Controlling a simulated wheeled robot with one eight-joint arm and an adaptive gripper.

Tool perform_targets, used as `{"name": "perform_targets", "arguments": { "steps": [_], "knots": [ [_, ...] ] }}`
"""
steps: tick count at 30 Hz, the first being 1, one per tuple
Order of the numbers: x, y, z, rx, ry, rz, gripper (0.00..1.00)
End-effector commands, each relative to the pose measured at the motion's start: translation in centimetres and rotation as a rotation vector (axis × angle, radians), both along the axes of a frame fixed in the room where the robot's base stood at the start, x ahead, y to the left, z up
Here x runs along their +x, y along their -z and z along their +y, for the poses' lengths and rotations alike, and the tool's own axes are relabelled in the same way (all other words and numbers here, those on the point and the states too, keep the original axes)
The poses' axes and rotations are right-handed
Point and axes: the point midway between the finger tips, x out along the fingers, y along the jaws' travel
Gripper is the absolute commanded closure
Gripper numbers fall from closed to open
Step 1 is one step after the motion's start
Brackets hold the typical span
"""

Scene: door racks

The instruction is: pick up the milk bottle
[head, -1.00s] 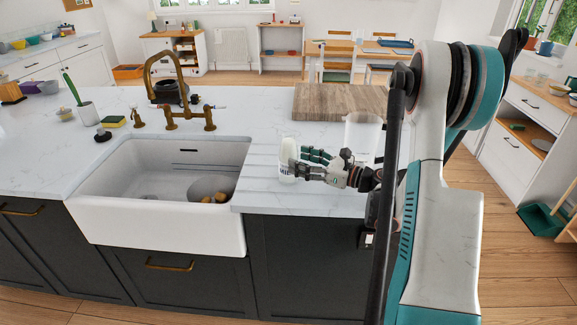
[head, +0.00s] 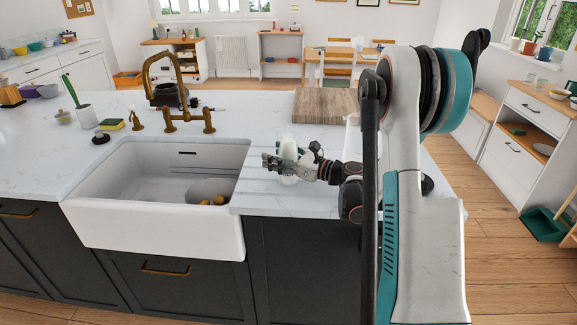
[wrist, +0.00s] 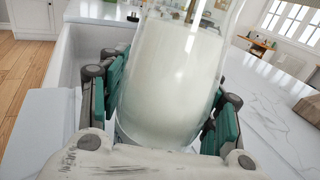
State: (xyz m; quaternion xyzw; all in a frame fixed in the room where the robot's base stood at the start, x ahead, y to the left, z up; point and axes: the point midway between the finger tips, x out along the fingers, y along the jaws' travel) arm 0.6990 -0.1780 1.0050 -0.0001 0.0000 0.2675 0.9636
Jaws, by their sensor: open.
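The milk bottle (head: 290,179) stands on the white counter to the right of the sink. In the wrist view it is clear glass with white milk (wrist: 170,85) inside, and its top is cut off by the frame. My gripper (head: 276,163) is open around the bottle, one green-padded finger on each side. In the wrist view the left finger is very close to the glass. I cannot tell whether either finger touches it. The fingers hide part of the bottle in the head view.
The white sink (head: 150,222) with a bowl inside lies left of the bottle. A wooden board (head: 325,104) lies behind it. A pale container (head: 352,135) is mostly hidden by my arm. A brass tap (head: 185,122) stands behind the sink.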

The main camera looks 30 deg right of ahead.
Motion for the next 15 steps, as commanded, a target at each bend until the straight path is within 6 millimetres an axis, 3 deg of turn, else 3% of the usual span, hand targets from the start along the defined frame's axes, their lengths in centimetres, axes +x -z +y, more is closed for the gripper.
{"name": "perform_targets", "arguments": {
  "steps": [1,8,15],
  "knots": [
    [-0.02,-0.03,0.00,0.000,0.000,0.000,0.41],
    [-0.04,-0.02,-0.01,0.000,0.000,0.000,0.94],
    [-0.06,-0.01,-0.02,0.000,0.000,0.000,1.00]
  ]
}}
